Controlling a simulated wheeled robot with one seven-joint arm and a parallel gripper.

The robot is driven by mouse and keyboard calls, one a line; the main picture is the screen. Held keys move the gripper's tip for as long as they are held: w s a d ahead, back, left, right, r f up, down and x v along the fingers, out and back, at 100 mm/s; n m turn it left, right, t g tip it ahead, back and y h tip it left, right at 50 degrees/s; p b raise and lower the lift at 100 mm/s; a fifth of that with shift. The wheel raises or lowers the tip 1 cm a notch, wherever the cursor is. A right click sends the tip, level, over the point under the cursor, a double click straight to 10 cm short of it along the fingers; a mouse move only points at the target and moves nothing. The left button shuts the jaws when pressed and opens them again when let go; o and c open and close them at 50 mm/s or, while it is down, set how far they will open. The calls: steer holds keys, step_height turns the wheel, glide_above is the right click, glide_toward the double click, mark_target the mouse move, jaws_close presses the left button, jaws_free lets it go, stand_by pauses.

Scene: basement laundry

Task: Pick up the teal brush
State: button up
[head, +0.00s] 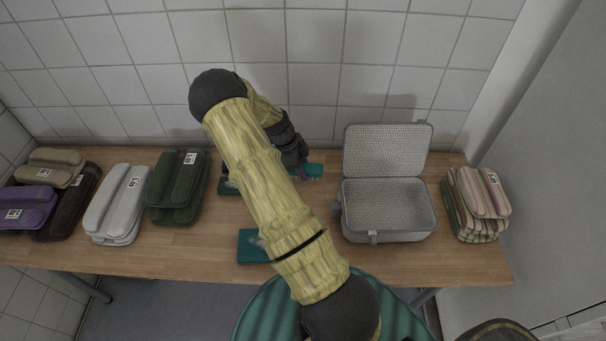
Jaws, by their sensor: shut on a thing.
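My gripper (300,172) is at the back of the wooden table, low near the tabletop, and shut on a teal thing. That thing, apparently the teal brush (314,170), shows to the right of the fingers; my arm hides much of it. Another teal edge (227,186) shows left of my arm; I cannot tell whether it is the same piece. A flat teal piece (254,247) lies at the table's front edge, partly behind my forearm, with a small greyish patch beside the arm.
An open grey case (388,235) stands on the wooden table (420,267) right of my arm, its lid up. Striped folded cloths (476,205) are at the far right. Green (177,187), white (117,205), purple (27,207), brown and tan bundles line the left. A tiled wall rises behind.

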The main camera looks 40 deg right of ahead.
step_height(320, 180, up, 7)
steer(key=shift+w+f, duration=0.1)
stand_by(0.5)
steer(key=shift+o, duration=0.5)
